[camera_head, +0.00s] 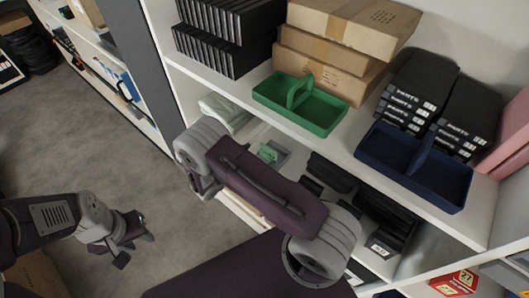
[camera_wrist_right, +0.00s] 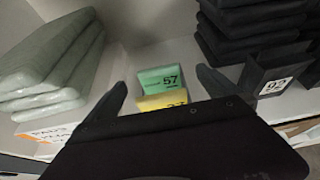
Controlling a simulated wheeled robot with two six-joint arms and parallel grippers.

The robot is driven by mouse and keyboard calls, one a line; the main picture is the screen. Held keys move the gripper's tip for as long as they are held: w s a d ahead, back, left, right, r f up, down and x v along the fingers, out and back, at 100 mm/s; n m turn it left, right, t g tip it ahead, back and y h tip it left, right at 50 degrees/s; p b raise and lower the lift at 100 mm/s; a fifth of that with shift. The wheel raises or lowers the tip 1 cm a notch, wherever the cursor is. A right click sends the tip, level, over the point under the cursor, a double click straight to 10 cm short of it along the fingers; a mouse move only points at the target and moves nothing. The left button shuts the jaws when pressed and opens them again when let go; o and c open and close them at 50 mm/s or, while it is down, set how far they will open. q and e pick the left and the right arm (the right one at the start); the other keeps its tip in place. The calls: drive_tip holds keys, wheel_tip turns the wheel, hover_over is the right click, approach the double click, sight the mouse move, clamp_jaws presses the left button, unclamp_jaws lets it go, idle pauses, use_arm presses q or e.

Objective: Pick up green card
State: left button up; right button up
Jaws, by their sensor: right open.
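The green card (camera_wrist_right: 161,79), marked 57, stands upright on the lower shelf in the right wrist view, just behind a yellow card (camera_wrist_right: 163,101). My right gripper (camera_wrist_right: 160,94) is open, one finger to the left of the cards and the other to the right, with nothing held. A dark part in front covers the foot of the yellow card. In the head view a small green piece (camera_head: 267,153) shows on the lower shelf beside my right arm. My left gripper (camera_head: 128,238) hangs over the floor at the left, away from the shelves; its jaw opening is unclear.
On the upper shelf are a green caddy (camera_head: 315,113), a blue caddy (camera_head: 440,180) and brown cartons (camera_head: 325,52). The upper shelf overhangs the lower one.

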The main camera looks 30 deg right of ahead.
sight(267, 149)
drive_tip(key=shift+w+d+f, duration=0.4)
drive_tip(key=shift+w+d, duration=0.05)
drive_tip(key=shift+d, duration=0.1)
drive_tip(key=shift+w+d+f, duration=0.35)
drive_tip(key=shift+w+d, duration=0.1)
drive_tip(key=shift+d, duration=0.1)
drive_tip(key=p+x, duration=0.1)
drive_tip(key=x, duration=0.3)
drive_tip(key=shift+d, duration=0.35)
drive_tip(key=shift+w+d+f, duration=0.1)
drive_tip(key=shift+w+d, duration=0.05)
drive_tip(key=c, duration=1.4)
drive_tip(key=shift+o, duration=0.2)
wheel_tip(267, 149, up, 10)
drive_tip(key=shift+r, duration=0.1)
